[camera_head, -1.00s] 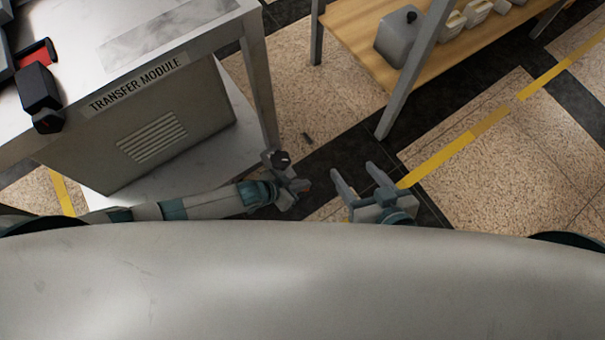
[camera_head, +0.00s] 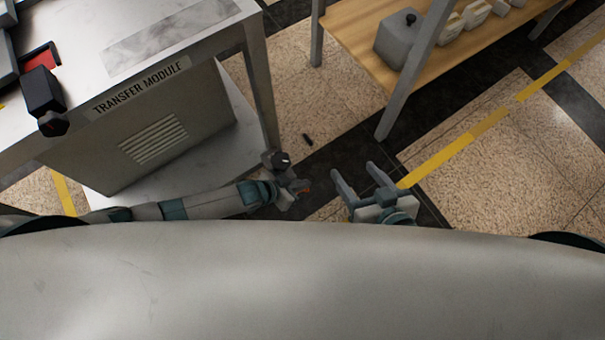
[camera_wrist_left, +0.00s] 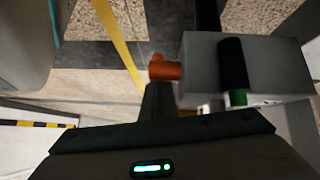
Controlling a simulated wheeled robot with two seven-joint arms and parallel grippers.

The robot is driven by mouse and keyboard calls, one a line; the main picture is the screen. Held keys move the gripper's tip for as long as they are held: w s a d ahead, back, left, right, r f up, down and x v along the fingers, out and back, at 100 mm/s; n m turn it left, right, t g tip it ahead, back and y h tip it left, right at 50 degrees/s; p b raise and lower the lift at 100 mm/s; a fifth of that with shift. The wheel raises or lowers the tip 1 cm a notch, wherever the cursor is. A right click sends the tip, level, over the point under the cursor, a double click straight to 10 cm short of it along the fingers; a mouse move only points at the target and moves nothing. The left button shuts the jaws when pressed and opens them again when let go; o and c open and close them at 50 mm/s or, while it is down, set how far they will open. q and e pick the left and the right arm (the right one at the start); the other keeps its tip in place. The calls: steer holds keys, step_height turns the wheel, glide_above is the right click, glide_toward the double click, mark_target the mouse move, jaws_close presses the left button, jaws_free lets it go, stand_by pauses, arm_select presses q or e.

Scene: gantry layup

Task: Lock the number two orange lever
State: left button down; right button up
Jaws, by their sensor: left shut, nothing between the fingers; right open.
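My left gripper (camera_head: 292,190) is at the end of the arm from the left, low beside the transfer module's near right leg. In the left wrist view its fingers (camera_wrist_left: 157,95) are shut and empty. Just beyond their tips is a short orange part (camera_wrist_left: 165,68) sticking out of a grey block (camera_wrist_left: 205,68). I cannot tell whether the fingers touch it. A black cylinder (camera_wrist_left: 232,62) with a green band lies across the block. No number shows, so I cannot tell which lever this is. My right gripper (camera_head: 354,170) is open and empty, to the right of the left one.
The transfer module (camera_head: 200,85) stands at left, with a black-and-red fitting (camera_head: 42,90) on top. A wooden-topped bench (camera_head: 370,50) at the back carries a grey box (camera_head: 398,40) and pale containers. A small dark piece (camera_head: 307,140) lies on the floor. Floor at right is clear.

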arm_select(q)
steer(key=shift+r, duration=0.3)
stand_by(0.5)
steer(key=shift+s+a+r+p, duration=0.25)
steer(key=shift+a+r+p, duration=0.1)
steer(key=shift+r+p, duration=0.1)
steer(key=p+v, duration=0.3)
steer(key=v, duration=1.3)
steer(key=shift+r, duration=0.1)
